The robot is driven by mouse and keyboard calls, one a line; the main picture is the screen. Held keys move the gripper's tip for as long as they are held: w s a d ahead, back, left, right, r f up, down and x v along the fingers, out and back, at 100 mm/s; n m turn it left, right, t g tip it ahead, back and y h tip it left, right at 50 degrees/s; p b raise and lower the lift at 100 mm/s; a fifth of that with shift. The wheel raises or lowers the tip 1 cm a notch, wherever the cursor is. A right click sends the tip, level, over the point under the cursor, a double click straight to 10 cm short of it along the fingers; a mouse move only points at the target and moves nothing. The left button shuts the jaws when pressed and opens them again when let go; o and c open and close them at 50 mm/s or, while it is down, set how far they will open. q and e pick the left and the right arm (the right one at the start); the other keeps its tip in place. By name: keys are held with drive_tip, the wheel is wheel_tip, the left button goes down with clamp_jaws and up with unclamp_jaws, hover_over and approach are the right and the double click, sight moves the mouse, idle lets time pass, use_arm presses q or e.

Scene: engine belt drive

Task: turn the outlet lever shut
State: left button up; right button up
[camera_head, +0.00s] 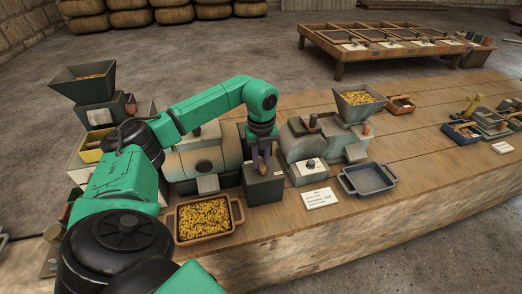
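My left gripper (262,161) points down over a dark green box (264,188) at the front of the bench, between two grey machines. A small brown upright piece shows at the fingertips; it may be the outlet lever's handle, but I cannot tell for sure. The fingers hide most of it, and whether they are closed on it is too small to see. A wooden-rimmed tray (238,217) full of yellow pieces stands in front of the left machine (202,158). My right gripper is not in view.
The right machine (299,145) carries a hopper (357,112) of yellow pieces. An empty grey tray (368,180) and a white card (320,198) lie in front of it. Another filled hopper (84,89) stands at left.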

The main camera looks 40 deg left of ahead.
use_arm(q)
drive_tip(key=o, duration=0.4)
drive_tip(key=shift+w+r, duration=0.1)
drive_tip(key=shift+r, duration=0.05)
wheel_tip(320, 180, up, 9)
wheel_tip(320, 180, up, 6)
drive_tip(key=p, duration=0.1)
hover_over(261, 162)
drive_tip(key=shift+f, duration=0.25)
